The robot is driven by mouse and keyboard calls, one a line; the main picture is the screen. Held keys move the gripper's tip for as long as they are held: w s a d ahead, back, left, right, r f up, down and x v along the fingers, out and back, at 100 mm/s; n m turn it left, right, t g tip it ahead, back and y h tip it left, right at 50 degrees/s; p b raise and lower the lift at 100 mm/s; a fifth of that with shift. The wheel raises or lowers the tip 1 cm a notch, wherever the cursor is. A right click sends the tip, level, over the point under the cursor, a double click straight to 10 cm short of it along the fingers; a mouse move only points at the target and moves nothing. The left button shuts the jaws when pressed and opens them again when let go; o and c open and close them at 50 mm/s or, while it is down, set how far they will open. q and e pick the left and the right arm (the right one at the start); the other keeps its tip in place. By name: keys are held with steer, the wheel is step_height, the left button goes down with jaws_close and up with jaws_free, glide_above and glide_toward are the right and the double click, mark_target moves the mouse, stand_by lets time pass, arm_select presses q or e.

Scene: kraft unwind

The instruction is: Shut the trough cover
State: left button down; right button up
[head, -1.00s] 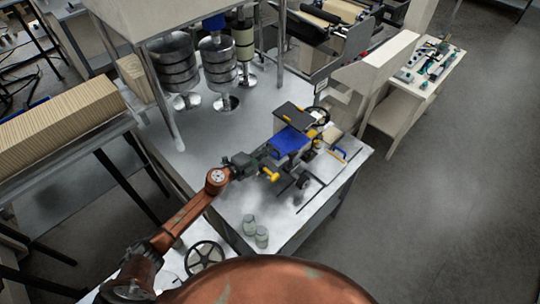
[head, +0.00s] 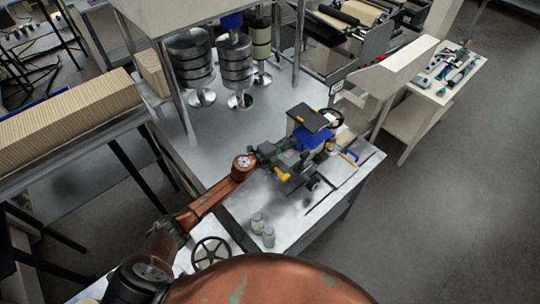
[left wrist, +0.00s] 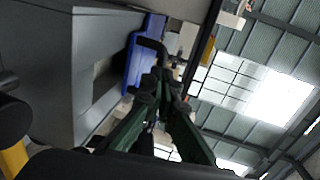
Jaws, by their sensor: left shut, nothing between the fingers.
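The trough is a blue-sided unit (head: 316,137) on the bench machine, right of centre in the head view. A dark flat plate (head: 313,117) with small yellow marks, which looks like the cover, stands raised above the blue part. My left gripper (head: 294,148) is shut and empty, low at the near left side of the blue part. In the left wrist view its green fingers (left wrist: 160,88) come together close to a dark bent bar in front of a blue panel (left wrist: 150,35). Whether they touch it I cannot tell. My right gripper is out of view.
Two pale jars (head: 263,230) stand near the bench's front edge. Stacked grey weights (head: 234,68) hang behind. The bench (head: 215,145) is bare left of the machine.

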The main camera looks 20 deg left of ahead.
arm_select(q)
steer(key=v, duration=1.3)
steer(key=shift+s+a, duration=0.2)
steer(key=shift+s, duration=0.15)
steer(key=shift+w, duration=0.1)
